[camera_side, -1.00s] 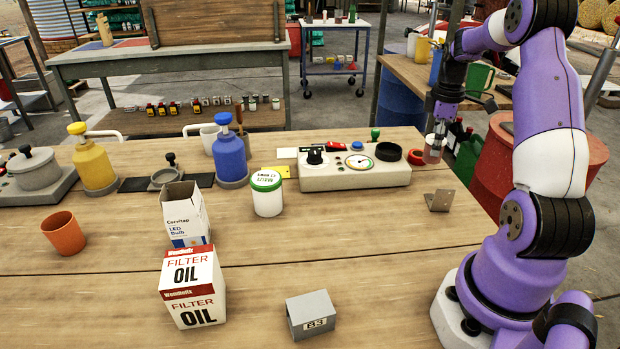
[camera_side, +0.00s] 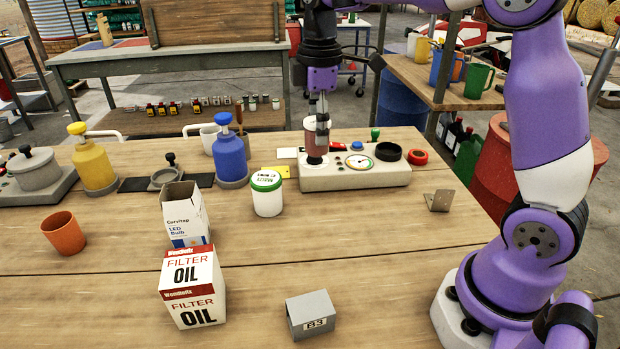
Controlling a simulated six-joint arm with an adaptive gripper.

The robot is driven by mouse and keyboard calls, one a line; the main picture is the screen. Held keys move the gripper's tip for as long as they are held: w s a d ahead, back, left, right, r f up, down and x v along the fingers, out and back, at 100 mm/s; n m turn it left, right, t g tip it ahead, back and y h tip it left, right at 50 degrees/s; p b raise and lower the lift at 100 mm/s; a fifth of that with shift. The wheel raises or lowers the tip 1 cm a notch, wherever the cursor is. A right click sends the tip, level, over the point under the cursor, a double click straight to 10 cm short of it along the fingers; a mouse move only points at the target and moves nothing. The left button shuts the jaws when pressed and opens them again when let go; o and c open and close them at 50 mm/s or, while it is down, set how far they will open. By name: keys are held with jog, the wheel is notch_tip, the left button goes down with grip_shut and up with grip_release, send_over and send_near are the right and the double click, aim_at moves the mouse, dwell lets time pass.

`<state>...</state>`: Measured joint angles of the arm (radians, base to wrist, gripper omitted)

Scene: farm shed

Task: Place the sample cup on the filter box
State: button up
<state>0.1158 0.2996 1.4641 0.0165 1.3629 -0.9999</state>
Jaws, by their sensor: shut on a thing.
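My gripper (camera_side: 318,122) is shut on a small reddish-brown, see-through cup (camera_side: 315,140), which I take to be the sample cup. I cannot tell the cup's exact height above the panel. The filter box (camera_side: 192,290), white and red with "FILTER OIL" on it, stands on the wooden table at the front left. The gripper is behind it and to its right. The box's top looks bare.
An LED bulb box (camera_side: 186,218) with raised flaps stands just behind the filter box. A green-lidded white jar (camera_side: 267,195), a blue pump bottle (camera_side: 229,158), an orange cup (camera_side: 63,233) and a grey B3 block (camera_side: 311,315) stand around.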

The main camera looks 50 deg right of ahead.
jog(key=s+a+r+n, duration=0.25)
jog(key=a+n, duration=0.25)
jog(key=a, duration=1.2)
jog(key=s+a+r+n, duration=0.2)
jog(key=s+a+n, duration=0.1)
jog(key=s+a, duration=0.3)
jog(key=s+a+r+n, duration=0.2)
jog(key=s+a, duration=0.2)
jog(key=a, duration=0.3)
send_near(210, 263)
jog(key=shift+w+f, duration=0.1)
jog(key=shift+f, duration=1.95)
jog(key=shift+f, duration=0.1)
jog(key=o, duration=1.2)
jog(key=shift+c, duration=0.2)
